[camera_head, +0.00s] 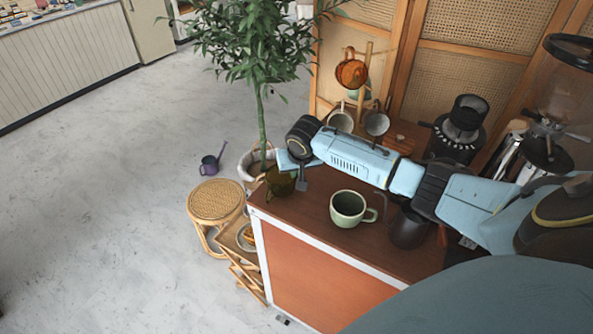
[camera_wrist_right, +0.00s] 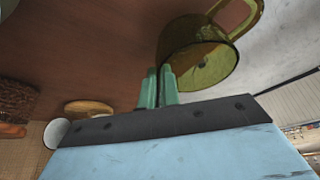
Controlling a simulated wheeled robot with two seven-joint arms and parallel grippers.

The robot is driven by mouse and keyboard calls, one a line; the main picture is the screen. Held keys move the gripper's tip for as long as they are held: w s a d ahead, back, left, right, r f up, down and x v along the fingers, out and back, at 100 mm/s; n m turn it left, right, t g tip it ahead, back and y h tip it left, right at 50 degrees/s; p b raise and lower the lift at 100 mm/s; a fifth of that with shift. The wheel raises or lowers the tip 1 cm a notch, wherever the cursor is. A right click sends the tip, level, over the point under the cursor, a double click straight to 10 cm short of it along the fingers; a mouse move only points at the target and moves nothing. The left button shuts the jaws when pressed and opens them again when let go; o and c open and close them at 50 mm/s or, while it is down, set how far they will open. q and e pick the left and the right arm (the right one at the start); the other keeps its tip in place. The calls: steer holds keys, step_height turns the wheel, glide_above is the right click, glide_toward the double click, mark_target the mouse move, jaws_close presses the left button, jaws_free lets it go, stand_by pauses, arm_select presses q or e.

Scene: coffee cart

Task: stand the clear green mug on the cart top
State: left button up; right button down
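The clear green mug (camera_head: 280,184) shows dark olive at the far left corner of the cart top (camera_head: 305,207). In the right wrist view the see-through mug (camera_wrist_right: 208,62) has its handle toward the top of the picture. My right gripper (camera_head: 300,178) reaches across the cart from the right. Its green fingertips (camera_wrist_right: 159,88) are close together at the mug's wall, one on each side of it. I cannot tell whether the mug's base touches the cart top. My left gripper is not in view.
An opaque pale green mug (camera_head: 348,209) stands mid-cart, with a dark cup (camera_head: 408,228) to its right. A grinder (camera_head: 460,130) and mugs on a rack (camera_head: 366,85) stand behind my arm. A rattan stool (camera_head: 216,201) and plant (camera_head: 262,120) are beyond the left edge.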

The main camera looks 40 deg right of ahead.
steer(key=shift+f, duration=0.1)
steer(key=c, duration=1.6)
jaws_free()
steer(key=shift+c, duration=0.2)
steer(key=v, duration=1.2)
steer(key=shift+p, duration=0.45)
